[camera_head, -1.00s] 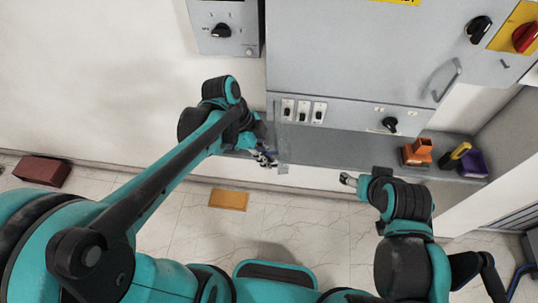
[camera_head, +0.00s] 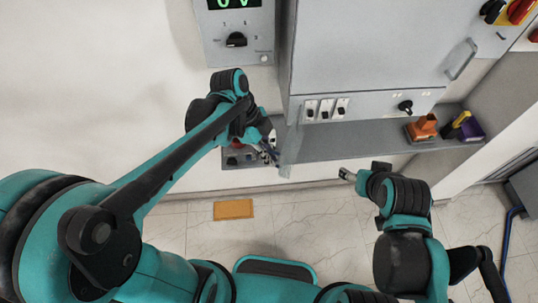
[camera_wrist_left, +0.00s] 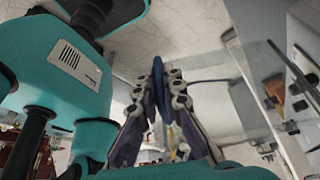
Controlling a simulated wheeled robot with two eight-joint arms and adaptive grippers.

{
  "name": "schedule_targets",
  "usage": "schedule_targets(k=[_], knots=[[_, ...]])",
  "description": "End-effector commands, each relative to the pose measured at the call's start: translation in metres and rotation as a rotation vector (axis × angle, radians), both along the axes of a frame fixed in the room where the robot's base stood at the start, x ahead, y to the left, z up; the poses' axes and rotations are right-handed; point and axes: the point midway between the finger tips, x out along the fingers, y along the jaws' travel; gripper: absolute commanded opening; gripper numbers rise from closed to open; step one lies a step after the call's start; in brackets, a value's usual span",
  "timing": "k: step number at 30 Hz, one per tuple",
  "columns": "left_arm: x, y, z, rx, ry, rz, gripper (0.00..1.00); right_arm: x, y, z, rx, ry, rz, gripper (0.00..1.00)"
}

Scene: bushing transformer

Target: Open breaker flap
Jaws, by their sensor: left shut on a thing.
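My left gripper (camera_head: 269,153) is in front of a low breaker box (camera_head: 232,156), whose red and black parts show partly behind it. A clear flap (camera_head: 290,148) stands out edge-on just right of the fingertips. In the left wrist view, the fingers (camera_wrist_left: 159,78) are shut on a thin dark blue piece (camera_wrist_left: 158,92). I cannot tell whether this piece belongs to the flap. The clear flap panel (camera_wrist_left: 258,85) also shows to the right there, apart from the visible fingertips. My right gripper (camera_head: 347,175) is away from the box, its finger opening too small to judge.
A grey cabinet (camera_head: 375,45) with several switches stands above a grey shelf (camera_head: 365,133). Orange (camera_head: 422,127) and purple (camera_head: 471,131) items sit at the shelf's right end. A control panel (camera_head: 237,42) hangs on the wall at upper left. An orange mat (camera_head: 234,209) lies on open floor.

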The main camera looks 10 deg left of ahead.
Motion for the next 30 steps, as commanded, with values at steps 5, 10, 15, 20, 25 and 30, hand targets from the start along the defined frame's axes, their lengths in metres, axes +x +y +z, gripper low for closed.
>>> schedule_targets(k=[5, 10, 15, 20, 25, 30], knots=[[-0.001, 0.0, 0.0, 0.003, 0.002, 0.001, 0.0, 0.0, 0.0, 0.0, 0.0, 0.0, 0.0, 0.69], [0.0, 0.001, -0.001, 0.003, 0.002, 0.001, 0.0, 0.0, 0.0, 0.0, 0.0, 0.0, 0.0, 0.69], [0.0, 0.001, -0.001, 0.004, 0.002, 0.001, 0.17, 0.0, 0.0, 0.0, 0.0, 0.0, 0.0, 0.69], [0.0, 0.001, 0.0, 0.002, 0.001, 0.001, 0.17, 0.0, 0.0, 0.0, 0.0, 0.0, 0.0, 0.69], [0.0, 0.001, 0.001, 0.001, 0.001, 0.002, 0.17, 0.0, 0.0, 0.0, 0.0, 0.0, 0.0, 0.69], [0.003, 0.009, 0.021, 0.001, 0.0, 0.004, 0.17, 0.0, 0.0, 0.0, 0.0, 0.0, 0.0, 0.69]])
